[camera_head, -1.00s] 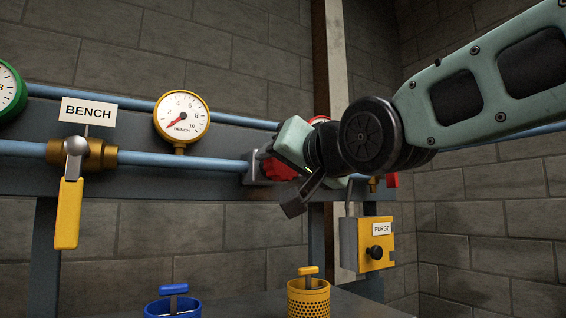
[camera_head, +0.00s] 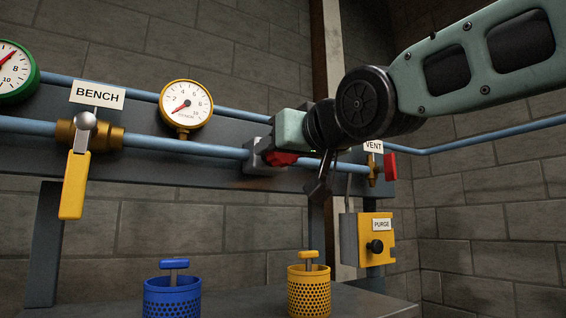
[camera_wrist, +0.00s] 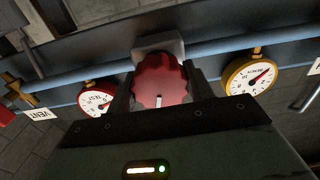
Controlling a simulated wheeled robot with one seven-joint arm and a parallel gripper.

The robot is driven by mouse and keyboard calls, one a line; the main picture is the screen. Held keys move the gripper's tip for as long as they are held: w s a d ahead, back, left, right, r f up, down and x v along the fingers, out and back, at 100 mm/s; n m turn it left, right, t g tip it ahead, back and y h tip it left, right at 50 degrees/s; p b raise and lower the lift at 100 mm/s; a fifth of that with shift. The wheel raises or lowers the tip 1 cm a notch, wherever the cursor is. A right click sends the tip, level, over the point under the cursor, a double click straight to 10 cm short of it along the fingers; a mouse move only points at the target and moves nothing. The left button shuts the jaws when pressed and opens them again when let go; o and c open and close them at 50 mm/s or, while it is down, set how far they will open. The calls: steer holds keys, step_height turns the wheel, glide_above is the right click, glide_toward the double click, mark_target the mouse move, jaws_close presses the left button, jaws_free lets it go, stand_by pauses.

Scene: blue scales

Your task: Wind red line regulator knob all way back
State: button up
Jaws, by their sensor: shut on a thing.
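The red regulator knob (camera_wrist: 160,82) fills the middle of the wrist view, with a white mark on its face. It sits on a grey block (camera_wrist: 158,46) on the blue pipe. My gripper (camera_wrist: 162,90) is shut on the knob, one finger on each side. In the head view the knob (camera_head: 281,159) shows only partly below my gripper (camera_head: 285,152), whose body and wrist cover the rest. A red-rimmed gauge marked TEST (camera_wrist: 97,98) is left of the knob in the wrist view; its needle is hard to read.
A yellow BENCH gauge (camera_head: 186,104) and a yellow-handled BENCH valve (camera_head: 74,184) are left along the pipe. A red VENT valve (camera_head: 390,167) and yellow PURGE box (camera_head: 376,240) are right. Blue (camera_head: 172,298) and yellow (camera_head: 309,294) perforated canisters stand below.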

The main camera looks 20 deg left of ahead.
steer(key=shift+n+b, duration=0.5)
steer(key=shift+n, duration=1.4)
steer(key=o, duration=1)
steer(key=shift+s+d, duration=0.1)
steer(key=shift+s+d+f+b, duration=0.1)
steer(key=shift+s+d+b, duration=0.15)
steer(key=shift+b, duration=0.2)
steer(key=shift+b+v, duration=3.9)
steer(key=shift+v, duration=4.35)
